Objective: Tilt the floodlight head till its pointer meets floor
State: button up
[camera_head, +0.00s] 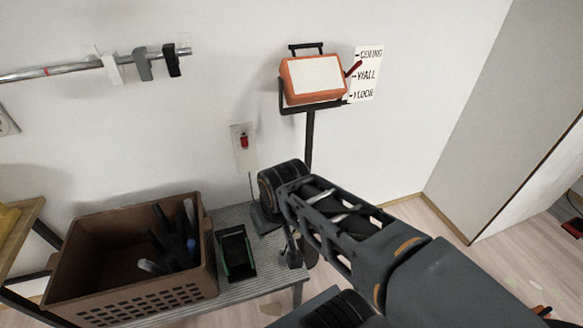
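The floodlight head (313,80) is an orange box with a pale front face. It sits in a dark bracket on a thin black stand (309,140) near the wall, with a black handle (306,47) on top. A red pointer (353,69) sticks out at its right side, slanting up. Its tip lies between the CEILING and WALL marks on the white label card (367,75); the FLOOR mark is lowest. My gripper (292,258) hangs below my arm's wrist, over the bench's right end, well below the floodlight head. Its fingers are too small and dark to tell whether open.
A brown crate (130,303) holding dark tools stands on a grey ribbed bench (262,285), beside a black tray (235,252). A wall plate with a red switch (244,142) and a rail with hooks (85,68) are on the wall.

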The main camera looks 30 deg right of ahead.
aim_at(311, 79)
jog(key=z, duration=2.6)
jog(key=i, duration=1.95)
jog(key=u, duration=2.1)
